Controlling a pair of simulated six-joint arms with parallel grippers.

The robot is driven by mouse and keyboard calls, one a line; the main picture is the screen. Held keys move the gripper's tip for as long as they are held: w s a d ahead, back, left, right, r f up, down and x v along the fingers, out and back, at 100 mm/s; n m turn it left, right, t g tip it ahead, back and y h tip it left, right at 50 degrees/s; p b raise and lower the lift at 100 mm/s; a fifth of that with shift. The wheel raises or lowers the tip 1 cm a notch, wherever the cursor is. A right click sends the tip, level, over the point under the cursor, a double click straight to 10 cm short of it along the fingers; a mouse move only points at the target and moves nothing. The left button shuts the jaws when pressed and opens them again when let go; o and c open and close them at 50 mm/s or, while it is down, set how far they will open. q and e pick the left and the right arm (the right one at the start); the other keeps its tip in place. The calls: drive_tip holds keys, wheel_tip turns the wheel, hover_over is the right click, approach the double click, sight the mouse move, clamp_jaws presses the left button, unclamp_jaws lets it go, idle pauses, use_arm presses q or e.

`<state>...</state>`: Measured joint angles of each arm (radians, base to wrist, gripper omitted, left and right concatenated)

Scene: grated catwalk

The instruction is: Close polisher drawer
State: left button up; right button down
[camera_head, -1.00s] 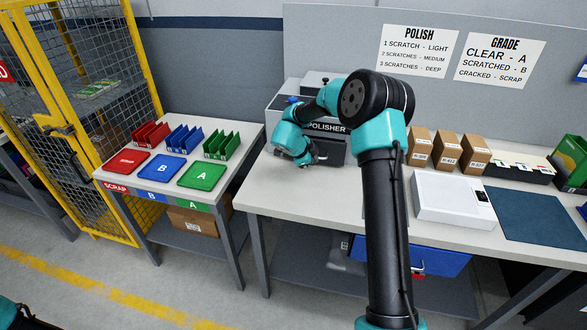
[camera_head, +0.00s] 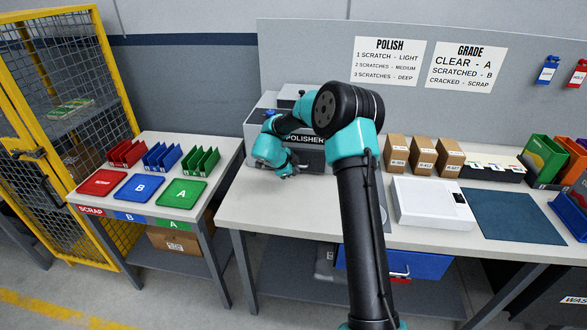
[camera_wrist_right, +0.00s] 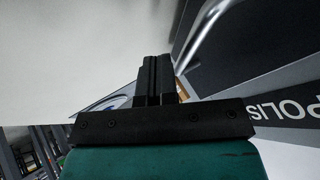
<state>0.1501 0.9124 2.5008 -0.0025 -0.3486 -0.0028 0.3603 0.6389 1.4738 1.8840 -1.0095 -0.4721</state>
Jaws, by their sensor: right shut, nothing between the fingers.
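The grey polisher (camera_head: 312,141) stands at the back left of the long table, its name label partly hidden by my right arm. Its dark drawer front (camera_head: 311,158) shows below the label; how far it stands out cannot be told. My right gripper (camera_head: 291,173) is low in front of the polisher's left part, shut and empty. In the right wrist view, the shut fingers (camera_wrist_right: 154,62) point along the light tabletop, just left of a curved metal bar handle (camera_wrist_right: 207,38) on a dark front (camera_wrist_right: 245,50). Contact cannot be told. My left gripper is out of view.
Cardboard boxes (camera_head: 423,155), a white device (camera_head: 433,203) and a blue mat (camera_head: 516,215) lie right of the polisher. A side table (camera_head: 150,213) with red, blue and green trays stands left, across a gap. The tabletop before the polisher is clear.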

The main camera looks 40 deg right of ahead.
drive_tip(key=a, duration=0.1)
drive_tip(key=s, duration=0.1)
drive_tip(key=s+a, duration=0.1)
drive_tip(key=shift+a+f, duration=0.25)
drive_tip(key=shift+a, duration=0.1)
drive_tip(key=v, duration=1)
drive_tip(key=shift+w, duration=0.2)
